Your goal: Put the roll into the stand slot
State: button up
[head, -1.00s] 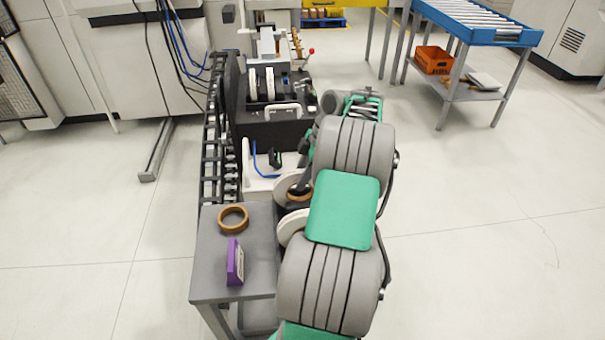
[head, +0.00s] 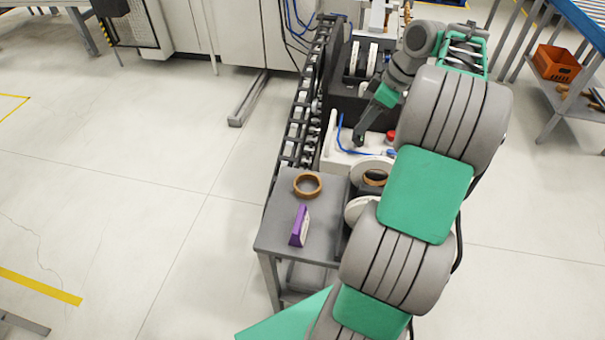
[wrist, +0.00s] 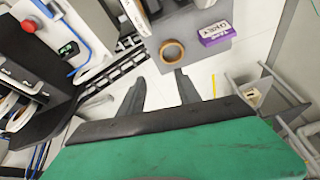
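A brown ring-shaped roll (head: 307,194) lies flat on the grey table (head: 275,235); the roll also shows in the wrist view (wrist: 172,63), just beyond my fingertips. My gripper (wrist: 158,80) is open and empty, its two dark fingers apart and pointing toward the table. In the head view my gripper (head: 361,132) hangs over the white machine part beyond the table, clear of the roll. White discs (head: 366,169) stand beside the table's right edge, with another brown roll (head: 375,181) at them. I cannot tell which part is the stand slot; my arm covers part of that area.
A purple box (head: 299,226) with a light label stands on the table near the roll. A black track (head: 300,120) runs behind the table along the machine. A red button (head: 390,137) sits on the machine. Open floor lies left of the table.

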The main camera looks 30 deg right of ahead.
jog(key=w+a+r+m+h, duration=0.1)
jog(key=a+r, duration=0.1)
jog(key=a, duration=0.7)
jog(key=w+a+r+m, duration=0.1)
jog(key=a+r+m, duration=0.1)
jog(key=a, duration=0.8)
jog(key=s+a+f+m+t+h, duration=0.1)
jog(key=s+a+f+m, duration=0.3)
jog(key=s+a, duration=0.6)
jog(key=shift+s+a+f+m+h, duration=0.4)
jog(key=shift+s+f+h, duration=0.15)
jog(key=shift+s, duration=0.7)
jog(key=shift+c, duration=0.4)
